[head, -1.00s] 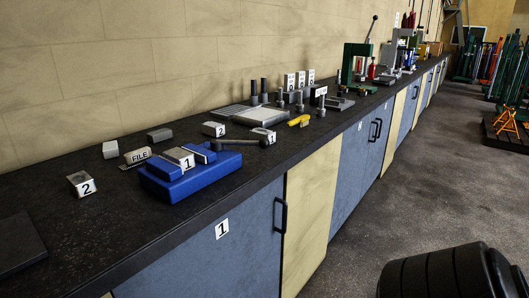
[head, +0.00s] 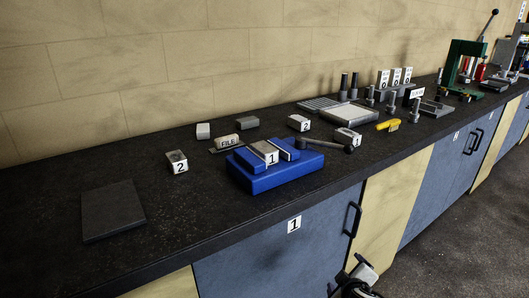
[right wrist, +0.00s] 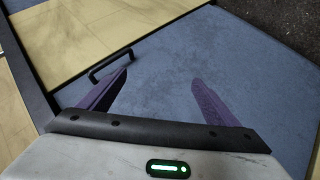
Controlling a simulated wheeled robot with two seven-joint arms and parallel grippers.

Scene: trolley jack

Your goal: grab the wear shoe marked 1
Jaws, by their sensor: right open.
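Two grey pieces bear a tag 1 in the head view. One grey block (head: 264,149) sits in a blue fixture (head: 262,184) on the bench, between blue raised parts. The other grey block (head: 343,137) lies on the bench to the right, behind a dark handle. I cannot tell by shape which is the wear shoe. My right gripper (right wrist: 160,77) is open and empty in the right wrist view, its purple fingers in front of a blue cabinet door. Part of my right arm shows at the bottom of the head view, below the bench top. My left gripper is not in view.
Blocks marked 2 (head: 177,162) (head: 299,123), a FILE-tagged piece (head: 227,142) and a dark flat plate (head: 112,210) lie on the bench. A yellow tool (head: 388,125) and a green press (head: 462,66) are farther right. The bench front between plate and blue fixture is clear.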

